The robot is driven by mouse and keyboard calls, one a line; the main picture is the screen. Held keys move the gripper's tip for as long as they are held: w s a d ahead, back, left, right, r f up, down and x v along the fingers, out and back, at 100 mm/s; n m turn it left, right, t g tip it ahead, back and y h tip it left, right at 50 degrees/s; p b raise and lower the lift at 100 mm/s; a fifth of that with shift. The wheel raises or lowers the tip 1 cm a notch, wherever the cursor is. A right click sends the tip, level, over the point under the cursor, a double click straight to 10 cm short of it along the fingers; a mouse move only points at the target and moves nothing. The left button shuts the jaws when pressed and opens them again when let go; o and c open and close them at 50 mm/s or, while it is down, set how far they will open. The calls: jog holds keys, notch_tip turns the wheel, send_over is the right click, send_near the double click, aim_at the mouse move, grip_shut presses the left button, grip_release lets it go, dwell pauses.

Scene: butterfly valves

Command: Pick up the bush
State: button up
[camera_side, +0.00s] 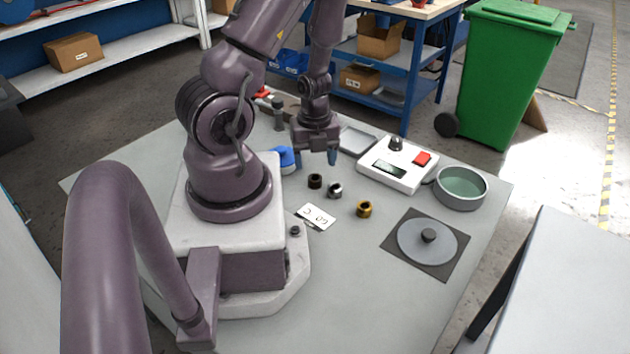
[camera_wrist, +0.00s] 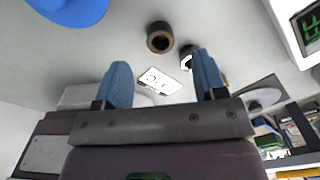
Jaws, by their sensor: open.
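Three ring-shaped bushes stand apart on the table: a dark brown one (camera_side: 315,182), a silver-and-black one (camera_side: 335,191) and a brass one (camera_side: 364,209). In the wrist view the dark brown bush (camera_wrist: 158,29) is above the gap between the fingers. The silver-and-black bush (camera_wrist: 186,52) is beside the right fingertip, and the brass bush is mostly hidden behind that finger. My gripper (camera_side: 322,156) is open and empty, with blue fingertips, above the table behind the bushes in the side view. It also shows in the wrist view (camera_wrist: 163,73). I cannot tell which bush is meant.
A white card (camera_side: 316,217) lies near the bushes. A white device with a red button (camera_side: 398,166), a green-lined round dish (camera_side: 461,187) and a grey disc on a dark square (camera_side: 427,241) are to the right. A blue object (camera_side: 286,158) lies left of my gripper.

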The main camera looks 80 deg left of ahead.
aim_at(315, 174)
jog(key=shift+f, duration=2.5)
jog(key=c, duration=1.1)
jog(key=shift+o, duration=0.2)
jog(key=shift+r, duration=0.2)
notch_tip(315, 174, up, 18)
jog(key=shift+f, duration=0.15)
